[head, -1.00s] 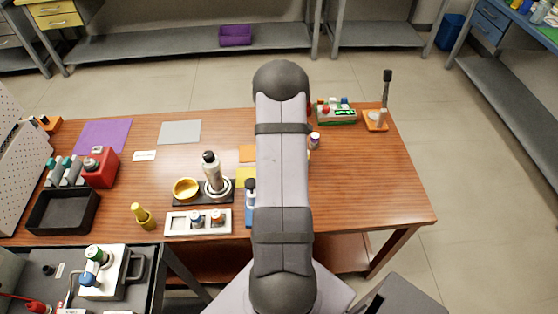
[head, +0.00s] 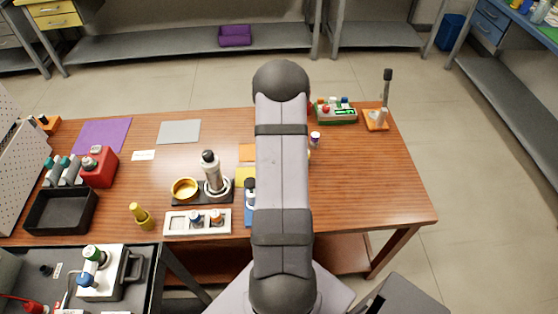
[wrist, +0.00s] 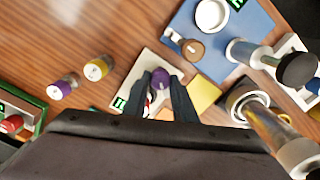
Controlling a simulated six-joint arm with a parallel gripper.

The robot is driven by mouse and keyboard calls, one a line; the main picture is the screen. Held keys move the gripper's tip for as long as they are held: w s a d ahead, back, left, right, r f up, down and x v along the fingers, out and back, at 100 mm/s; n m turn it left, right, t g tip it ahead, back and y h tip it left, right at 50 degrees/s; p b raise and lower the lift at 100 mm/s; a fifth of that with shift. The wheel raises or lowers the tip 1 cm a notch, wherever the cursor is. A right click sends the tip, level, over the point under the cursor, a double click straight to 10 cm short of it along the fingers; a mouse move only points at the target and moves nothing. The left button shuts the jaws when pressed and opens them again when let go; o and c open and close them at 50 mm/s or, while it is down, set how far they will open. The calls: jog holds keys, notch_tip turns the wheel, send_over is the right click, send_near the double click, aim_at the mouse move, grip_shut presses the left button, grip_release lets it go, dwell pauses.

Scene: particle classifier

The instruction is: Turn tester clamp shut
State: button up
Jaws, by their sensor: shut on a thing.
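In the wrist view, a pale flat device with a small green-lit display, which looks like the tester (wrist: 141,83), lies on the wooden table. A round purple knob (wrist: 160,77) stands over it, with a bit of red and white below. I cannot tell for sure whether the knob is the clamp's own. My gripper (wrist: 166,84) has its two dark fingers on either side of the purple knob, shut on it. The lower part of the knob is hidden by the fingers. In the head view, my arm covers the tester and the gripper.
A purple-capped vial (wrist: 63,88) and a yellow-capped vial (wrist: 98,68) stand to the left. A blue mat (wrist: 222,55) with a white dish (wrist: 212,14) and a brown-topped piece lies to the right. A tall metal cylinder (wrist: 268,125) stands close on the right.

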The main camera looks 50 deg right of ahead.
jog(key=m, duration=0.5)
jog(key=shift+d+m, duration=0.1)
jog(key=shift+m, duration=0.2)
jog(key=m, duration=0.4)
jog(key=shift+r+m+b, duration=0.1)
jog(key=shift+m+b, duration=0.2)
jog(key=shift+m, duration=0.1)
jog(key=o, duration=1)
jog(key=shift+o, duration=0.2)
jog(key=shift+r+b, duration=0.9)
jog(key=shift+r, duration=2.75)
